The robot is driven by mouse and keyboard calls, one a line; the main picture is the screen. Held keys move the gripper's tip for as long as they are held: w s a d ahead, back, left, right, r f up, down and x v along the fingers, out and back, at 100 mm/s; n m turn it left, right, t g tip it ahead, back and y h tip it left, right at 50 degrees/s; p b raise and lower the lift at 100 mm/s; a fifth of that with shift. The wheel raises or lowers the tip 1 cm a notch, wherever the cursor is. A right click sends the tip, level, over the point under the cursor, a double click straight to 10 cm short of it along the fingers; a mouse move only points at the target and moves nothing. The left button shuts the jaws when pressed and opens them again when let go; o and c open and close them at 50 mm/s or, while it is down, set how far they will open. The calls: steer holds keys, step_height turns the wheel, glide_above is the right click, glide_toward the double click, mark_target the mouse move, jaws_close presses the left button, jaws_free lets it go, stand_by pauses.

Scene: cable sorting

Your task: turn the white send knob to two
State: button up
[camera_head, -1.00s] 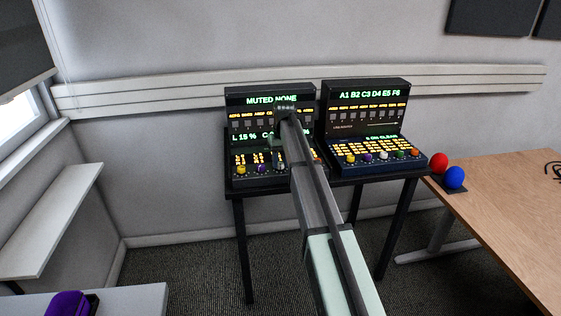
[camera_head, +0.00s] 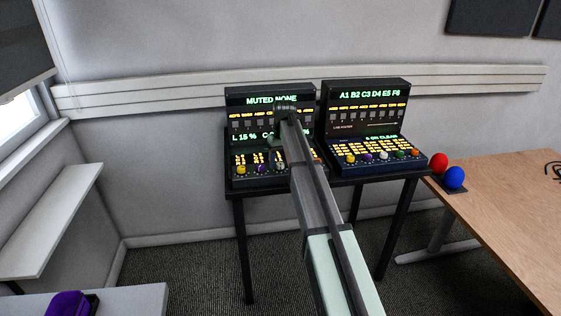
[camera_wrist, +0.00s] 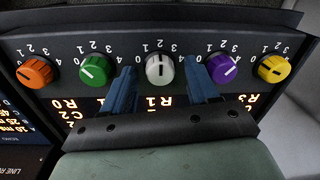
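The white send knob (camera_wrist: 160,69) is in the middle of a row of knobs in the wrist view, with a dark pointer line running roughly up and down on its face. My gripper (camera_wrist: 158,72) has its two blue fingers on either side of this knob, with a visible gap on each side, so it is open and not touching it there. In the head view my gripper (camera_head: 277,154) is over the left console (camera_head: 230,130), and my arm hides the white knob and part of the console.
The purple knob (camera_wrist: 223,69) and green knob (camera_wrist: 96,70) stand close outside the fingers; yellow (camera_wrist: 273,68) and orange (camera_wrist: 35,72) knobs are farther out. A similar right console (camera_head: 365,124) stands beside it on a dark stand (camera_head: 348,200). Red (camera_head: 439,162) and blue (camera_head: 455,177) balls are at the right.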

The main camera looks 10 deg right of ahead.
mark_target(282, 163)
steer(key=shift+r, duration=0.1)
step_height(282, 163, up, 14)
steer(key=shift+d+f, duration=0.2)
steer(key=shift+d, duration=0.15)
stand_by(0.4)
